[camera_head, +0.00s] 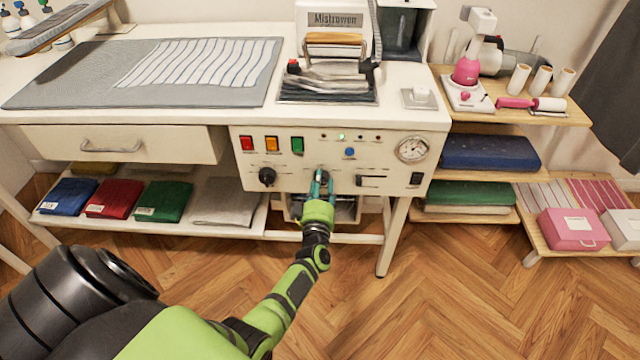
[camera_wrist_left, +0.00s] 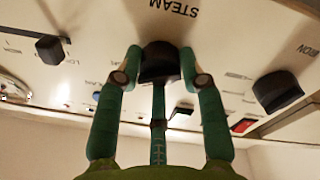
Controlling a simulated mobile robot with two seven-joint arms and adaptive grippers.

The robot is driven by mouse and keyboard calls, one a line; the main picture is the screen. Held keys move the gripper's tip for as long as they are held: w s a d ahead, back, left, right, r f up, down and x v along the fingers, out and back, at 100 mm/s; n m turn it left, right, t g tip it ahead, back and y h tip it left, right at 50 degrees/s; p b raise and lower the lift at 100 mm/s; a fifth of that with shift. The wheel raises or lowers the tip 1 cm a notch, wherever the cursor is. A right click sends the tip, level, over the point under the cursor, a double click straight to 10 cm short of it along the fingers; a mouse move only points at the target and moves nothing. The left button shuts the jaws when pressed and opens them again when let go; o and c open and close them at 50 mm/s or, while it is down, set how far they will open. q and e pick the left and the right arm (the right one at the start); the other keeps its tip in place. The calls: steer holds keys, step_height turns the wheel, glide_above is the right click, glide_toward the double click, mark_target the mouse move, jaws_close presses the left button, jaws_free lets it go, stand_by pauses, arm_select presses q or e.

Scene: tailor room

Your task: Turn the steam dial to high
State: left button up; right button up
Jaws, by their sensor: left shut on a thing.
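The steam dial (camera_wrist_left: 160,62) is a black knob on the white front panel (camera_head: 225,165) of the ironing station. The word STEAM is printed beside it, upside down in the left wrist view. My left gripper (camera_head: 319,186) reaches the panel from below and front. In the left wrist view its two teal fingers (camera_wrist_left: 161,54) stand on either side of the knob and are shut on it. The fingers partly cover the dial in the head view, and I cannot read its setting. My right gripper is not in view.
The iron dial (camera_head: 267,176) is on the same panel, left of the steam dial. Red (camera_head: 247,143), orange and green buttons, a round gauge (camera_head: 411,149) and a black switch (camera_head: 416,178) are nearby. A drawer (camera_head: 120,144) is to the left. The floor in front is clear.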

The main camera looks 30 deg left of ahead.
arm_select(q)
steer(key=shift+w+d+f, duration=0.1)
steer(key=shift+d, duration=0.2)
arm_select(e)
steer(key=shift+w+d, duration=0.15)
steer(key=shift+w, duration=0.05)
arm_select(q)
steer(key=o, duration=1.1)
steer(key=shift+c, duration=0.2)
steer(key=shift+o, duration=0.4)
steer(key=shift+a, duration=0.15)
steer(key=v, duration=1.2)
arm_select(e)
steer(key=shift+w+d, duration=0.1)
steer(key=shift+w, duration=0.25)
